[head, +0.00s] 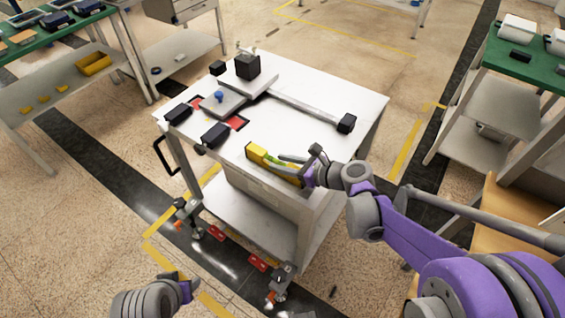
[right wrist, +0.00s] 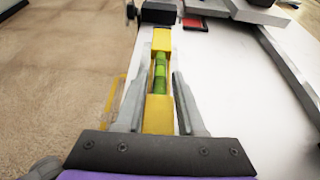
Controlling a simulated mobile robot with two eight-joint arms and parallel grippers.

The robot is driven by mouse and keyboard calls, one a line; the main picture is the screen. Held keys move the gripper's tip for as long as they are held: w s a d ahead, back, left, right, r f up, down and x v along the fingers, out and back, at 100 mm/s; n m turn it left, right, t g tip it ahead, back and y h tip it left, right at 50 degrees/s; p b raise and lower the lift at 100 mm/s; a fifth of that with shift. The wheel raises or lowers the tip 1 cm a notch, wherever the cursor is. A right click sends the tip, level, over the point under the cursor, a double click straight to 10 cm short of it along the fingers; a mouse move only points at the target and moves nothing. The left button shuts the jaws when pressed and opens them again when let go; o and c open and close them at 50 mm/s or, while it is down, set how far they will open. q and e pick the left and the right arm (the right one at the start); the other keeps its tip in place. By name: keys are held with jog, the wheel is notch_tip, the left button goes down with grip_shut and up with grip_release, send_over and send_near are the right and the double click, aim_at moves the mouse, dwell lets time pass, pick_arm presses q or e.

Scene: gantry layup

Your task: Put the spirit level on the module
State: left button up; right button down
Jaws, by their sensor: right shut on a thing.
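The spirit level (head: 272,165) is a yellow bar with green vials, at the front edge of the white cart top. My right gripper (head: 292,162) is shut on it. In the right wrist view the level (right wrist: 160,115) lies lengthwise between the two fingers (right wrist: 158,80). I cannot tell whether it touches the cart top. The likely module is a grey block with a blue knob (head: 219,98), farther back and left on the cart, between black blocks and red pads. My left gripper (head: 187,289) is low at the bottom left, away from the cart; its fingers are unclear.
The white cart (head: 330,98) carries a long grey rail (head: 305,107) with a black end block (head: 347,123), and a black cube (head: 247,66) at the back. Black blocks (head: 215,135) stand near its left edge. Green-topped benches (head: 530,72) stand at both sides.

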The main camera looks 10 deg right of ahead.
jog(key=c, duration=0.9)
grip_release()
jog(key=shift+f, duration=0.15)
jog(key=o, duration=0.4)
